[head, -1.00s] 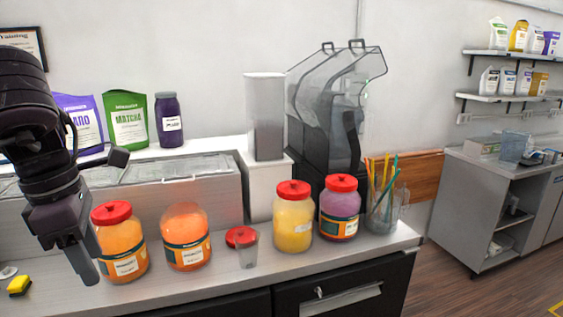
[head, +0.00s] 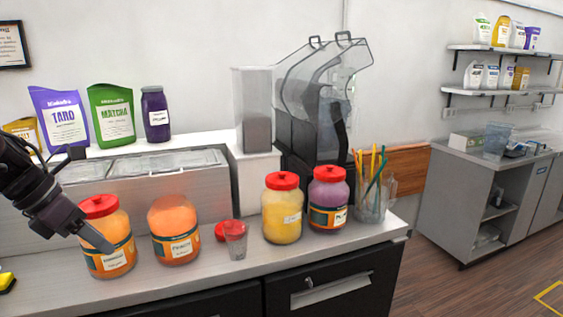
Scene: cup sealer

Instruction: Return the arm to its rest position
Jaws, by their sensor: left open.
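My left gripper (head: 97,236) comes in from the left edge in the head view. It is open and empty, with its finger in front of the leftmost orange jar (head: 108,262), which has a red lid. I cannot tell whether the finger touches that jar. My left arm (head: 25,180) reaches down and to the right from the left edge. My right gripper is not in view.
On the counter stand a lidless orange jar (head: 174,235), a small clear cup (head: 235,243) by a red lid (head: 221,231), a yellow jar (head: 282,212), a purple jar (head: 328,202) and a glass with straws (head: 371,199). A clear-hooded machine (head: 318,100) stands behind. The counter's front strip is clear.

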